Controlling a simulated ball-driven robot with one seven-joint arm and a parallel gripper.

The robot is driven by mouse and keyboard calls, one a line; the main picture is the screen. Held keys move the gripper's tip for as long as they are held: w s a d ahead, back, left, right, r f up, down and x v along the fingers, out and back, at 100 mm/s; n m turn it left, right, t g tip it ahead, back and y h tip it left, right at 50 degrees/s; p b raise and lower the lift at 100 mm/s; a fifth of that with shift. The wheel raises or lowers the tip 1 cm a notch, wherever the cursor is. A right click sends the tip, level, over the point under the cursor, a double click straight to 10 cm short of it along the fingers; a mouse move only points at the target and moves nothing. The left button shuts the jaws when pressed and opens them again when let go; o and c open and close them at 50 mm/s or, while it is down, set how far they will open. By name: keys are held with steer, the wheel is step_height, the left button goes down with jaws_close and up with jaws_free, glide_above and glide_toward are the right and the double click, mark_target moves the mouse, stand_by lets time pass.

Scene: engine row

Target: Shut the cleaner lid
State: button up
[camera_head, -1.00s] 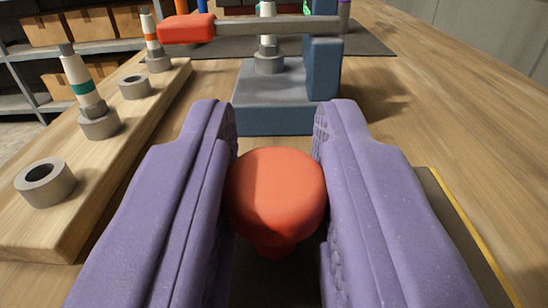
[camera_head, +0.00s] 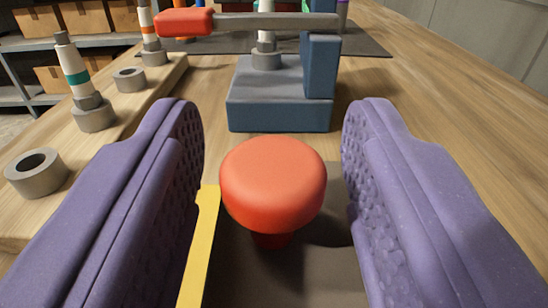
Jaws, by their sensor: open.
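A red mushroom-shaped knob (camera_head: 273,182) on a short red stem stands between my fingers in the head view. My gripper (camera_head: 273,128) is open, with a clear gap between each purple finger and the knob. The knob seems to rise from a dark surface (camera_head: 320,265), and I cannot tell whether this is the cleaner lid. A yellow strip (camera_head: 200,245) shows beside the left finger. The fingers hide much of the area at both sides.
Ahead stands a blue fixture (camera_head: 280,112) with a spark plug upright on it and a grey lever (camera_head: 270,21) with a red handle (camera_head: 184,22) above. At left, a wooden rack (camera_head: 112,142) holds spark plugs and grey rings. Bare table (camera_head: 440,110) lies at right.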

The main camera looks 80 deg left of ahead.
mark_target(276, 218)
steer(key=d+p, duration=0.1)
steer(key=d, duration=0.2)
steer(key=s+d+p, duration=0.1)
steer(key=d, duration=0.2)
steer(key=shift+s+d+r+p, duration=0.15)
steer(key=shift+d+p, duration=0.15)
steer(key=shift+d, duration=0.05)
steer(key=shift+s+d, duration=0.1)
steer(key=shift+d, duration=0.35)
